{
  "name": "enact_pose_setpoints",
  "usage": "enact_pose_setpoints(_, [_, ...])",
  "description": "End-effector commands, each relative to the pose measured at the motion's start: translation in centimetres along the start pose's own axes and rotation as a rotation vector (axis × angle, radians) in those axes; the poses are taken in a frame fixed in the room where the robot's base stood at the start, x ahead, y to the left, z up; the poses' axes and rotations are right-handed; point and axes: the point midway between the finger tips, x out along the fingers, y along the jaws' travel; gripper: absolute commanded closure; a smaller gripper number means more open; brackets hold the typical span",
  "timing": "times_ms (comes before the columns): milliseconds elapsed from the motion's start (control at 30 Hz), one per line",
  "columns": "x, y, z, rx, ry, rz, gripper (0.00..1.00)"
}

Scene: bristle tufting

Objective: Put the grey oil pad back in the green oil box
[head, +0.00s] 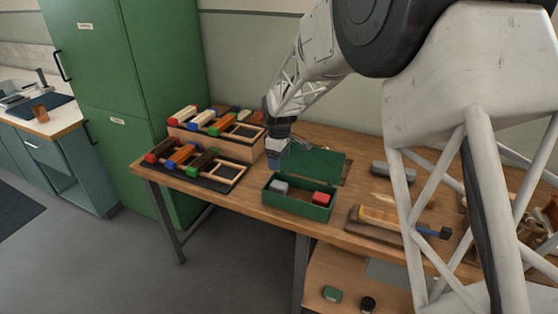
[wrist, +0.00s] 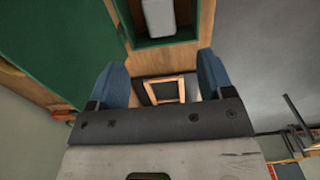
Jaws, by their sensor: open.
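The green oil box (head: 300,208) stands on the wooden bench with its lid (head: 312,162) open towards the back. The grey oil pad (head: 279,187) lies inside the box at its left end, and a red block (head: 320,198) is at the right end. In the wrist view the grey pad (wrist: 158,18) shows inside the green box (wrist: 160,43) at the top edge. My gripper (head: 277,158) is open and empty, above the bench just behind and left of the box. Its two blue fingers are apart in the wrist view (wrist: 162,78).
A dark tray (head: 215,178) with coloured blocks and wooden frames lies left of the box, and a raised stand (head: 225,145) with more blocks is behind it. A grey block (head: 393,172) and a wooden piece with a blue end (head: 385,215) lie to the right.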

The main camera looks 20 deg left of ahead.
Motion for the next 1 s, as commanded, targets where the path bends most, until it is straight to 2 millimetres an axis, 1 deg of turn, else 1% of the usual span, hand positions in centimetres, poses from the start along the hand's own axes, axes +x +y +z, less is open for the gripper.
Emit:
enact_pose_setpoints(767, [-0.1, 0.0, 0.2, 0.003, 0.001, 0.001, 0.26])
enact_pose_setpoints(867, [-0.6, 0.0, 0.8, 0.017, 0.002, 0.003, 0.26])
enact_pose_setpoints(967, [-1.7, -0.1, 2.2, 0.047, 0.005, 0.008, 0.26])
enact_pose_setpoints(1000, [-2.2, -0.1, 3.0, 0.063, 0.007, 0.009, 0.26])
